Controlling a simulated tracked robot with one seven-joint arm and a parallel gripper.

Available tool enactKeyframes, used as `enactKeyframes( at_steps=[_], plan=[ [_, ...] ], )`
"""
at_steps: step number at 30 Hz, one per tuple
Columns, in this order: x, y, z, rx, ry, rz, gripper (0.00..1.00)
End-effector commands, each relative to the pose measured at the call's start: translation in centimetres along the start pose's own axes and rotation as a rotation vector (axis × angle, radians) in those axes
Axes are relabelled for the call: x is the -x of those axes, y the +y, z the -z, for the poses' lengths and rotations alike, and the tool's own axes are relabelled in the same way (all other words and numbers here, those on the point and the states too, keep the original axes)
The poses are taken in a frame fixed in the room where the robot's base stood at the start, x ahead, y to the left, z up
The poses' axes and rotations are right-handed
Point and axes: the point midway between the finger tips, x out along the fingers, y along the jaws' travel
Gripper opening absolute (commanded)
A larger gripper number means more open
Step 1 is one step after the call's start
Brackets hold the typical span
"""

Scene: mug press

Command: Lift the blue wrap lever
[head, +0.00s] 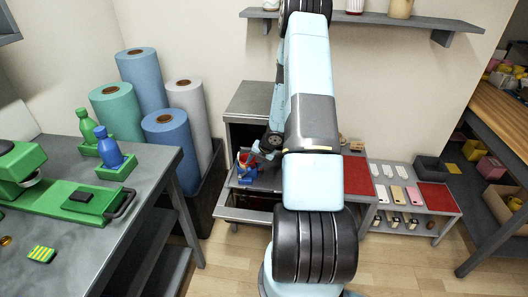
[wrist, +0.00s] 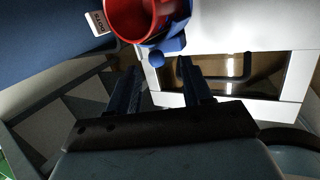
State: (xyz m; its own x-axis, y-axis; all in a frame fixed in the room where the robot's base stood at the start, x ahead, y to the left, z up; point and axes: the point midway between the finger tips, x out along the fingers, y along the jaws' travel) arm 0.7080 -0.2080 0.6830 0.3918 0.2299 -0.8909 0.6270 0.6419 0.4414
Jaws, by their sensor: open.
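A red mug (wrist: 128,18) shows at the top of the wrist view, with blue wrap parts around its right side. A blue lever-like part with a rounded end (wrist: 157,61) hangs below the mug's rim. My gripper (wrist: 161,76) is open; its two dark fingers stand apart and point up at this blue part, with nothing between them. In the head view the small red and blue mug press (head: 246,168) sits on the grey bench at the centre left. My gripper is beside its right side there, partly hidden by my arm. Whether a finger touches the lever I cannot tell.
A white label (wrist: 97,22) sits left of the mug. A grey cabinet (head: 252,97) stands behind the press. Blue, green and grey rolls (head: 167,130) stand to its left. A bench (head: 85,235) with a green machine is at left; a red mat (head: 357,176) lies at right.

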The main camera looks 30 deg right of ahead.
Motion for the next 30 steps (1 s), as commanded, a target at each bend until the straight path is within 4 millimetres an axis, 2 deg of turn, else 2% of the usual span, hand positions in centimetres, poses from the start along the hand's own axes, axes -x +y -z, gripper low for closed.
enactKeyframes(
  at_steps=[3,15,21,30],
  plan=[
    [2.2,0.1,-0.1,0.001,-0.003,-0.001,0.5],
    [8.2,0.1,0.0,0.003,-0.002,-0.001,0.5],
    [10.0,0.0,0.0,0.001,-0.001,-0.001,0.5],
    [10.5,0.0,0.1,-0.001,0.001,-0.001,0.5]
  ],
)
